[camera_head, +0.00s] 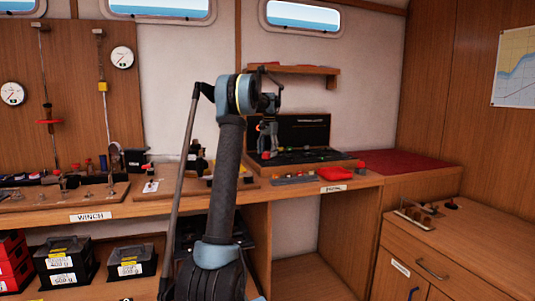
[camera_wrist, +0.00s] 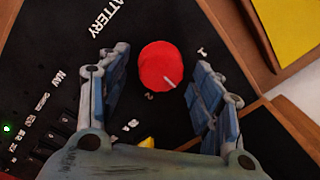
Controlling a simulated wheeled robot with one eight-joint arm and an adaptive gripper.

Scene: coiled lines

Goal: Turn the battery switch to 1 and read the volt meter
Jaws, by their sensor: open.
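The battery switch is a round red knob (camera_wrist: 163,64) on a black panel (camera_wrist: 40,65) with the word BATTERY beside it. Its white pointer line points to the lower right in the wrist view, between the marks 1 at upper right and 2 below. My gripper (camera_wrist: 160,70) is open, with one finger on each side of the knob; whether they touch it I cannot tell. In the head view my gripper (camera_head: 268,138) is over the open black panel case (camera_head: 312,118) on the counter. I cannot pick out a volt meter on the panel.
A small shelf (camera_head: 300,69) is on the wall above the case. A red cloth-like item (camera_head: 335,173) lies in front of it. A wooden board (camera_head: 205,187) with parts is to the left. Two round gauges (camera_head: 122,56) (camera_head: 13,93) hang on the left wall. A green light (camera_wrist: 7,127) glows on the panel.

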